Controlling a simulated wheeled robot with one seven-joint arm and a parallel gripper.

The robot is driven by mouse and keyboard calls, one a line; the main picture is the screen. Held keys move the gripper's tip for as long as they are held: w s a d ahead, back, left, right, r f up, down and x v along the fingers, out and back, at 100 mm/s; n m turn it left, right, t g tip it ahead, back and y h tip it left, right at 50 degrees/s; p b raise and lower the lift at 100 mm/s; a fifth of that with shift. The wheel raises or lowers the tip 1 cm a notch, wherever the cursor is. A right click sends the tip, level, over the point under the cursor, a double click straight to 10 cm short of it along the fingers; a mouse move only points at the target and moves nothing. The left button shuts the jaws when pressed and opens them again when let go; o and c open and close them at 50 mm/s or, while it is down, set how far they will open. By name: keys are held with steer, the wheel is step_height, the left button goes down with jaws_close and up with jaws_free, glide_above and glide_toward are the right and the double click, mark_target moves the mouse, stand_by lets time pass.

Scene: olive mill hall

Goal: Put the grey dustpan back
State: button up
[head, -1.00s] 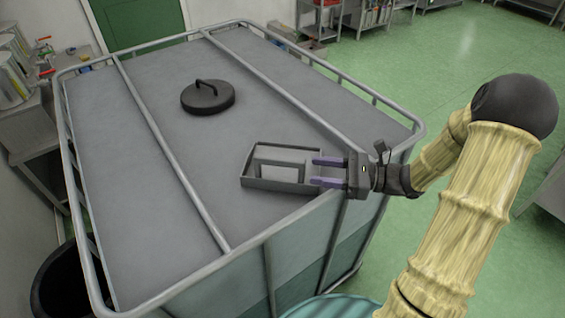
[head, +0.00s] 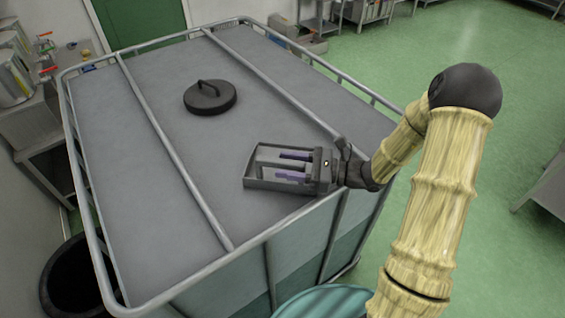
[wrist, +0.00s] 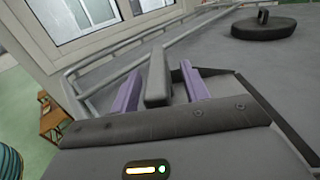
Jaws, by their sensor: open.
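The grey dustpan (head: 268,186) looks like a shallow, rimmed tray with a raised grey bar inside. It lies flat on top of the caged tank, near its front right edge. My gripper (head: 281,166) reaches in from the right, low over the dustpan, with its purple fingers apart. In the wrist view the raised bar of the dustpan (wrist: 157,80) stands between the two fingers, with a gap visible on each side. My gripper is open and holds nothing. The gripper's palm hides the right end of the dustpan in the head view.
The grey tank top (head: 130,160) has raised metal rails around and across it. A round black lid (head: 209,98) with a handle sits behind the dustpan. A black bin (head: 75,280) stands at the lower left.

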steer(key=shift+w+a, duration=0.1)
steer(key=shift+a, duration=0.5)
steer(key=shift+c, duration=0.4)
jaws_close()
